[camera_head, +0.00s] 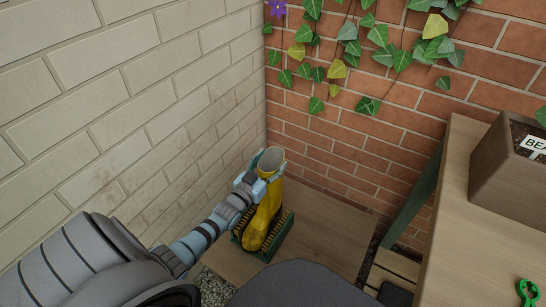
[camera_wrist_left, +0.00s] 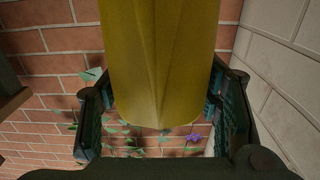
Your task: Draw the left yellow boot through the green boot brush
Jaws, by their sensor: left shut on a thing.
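A yellow boot (camera_head: 263,218) stands nearly upright in the head view, its open grey top facing up and its foot toward me. My left gripper (camera_head: 262,175) is shut on the boot's shaft near the top. In the left wrist view the yellow shaft (camera_wrist_left: 162,60) fills the space between the fingers. The green boot brush (camera_head: 284,238) sits on a low wooden platform, with brown bristles along both sides of the boot's foot. I cannot tell whether the sole touches the brush base. My right gripper is in neither view.
A pale brick wall (camera_head: 130,90) rises close on the left, and a red brick wall (camera_head: 400,130) with ivy stands behind. The wooden platform (camera_head: 330,225) is clear to the right of the brush. A wooden table (camera_head: 455,220) with a planter box (camera_head: 500,180) stands at right.

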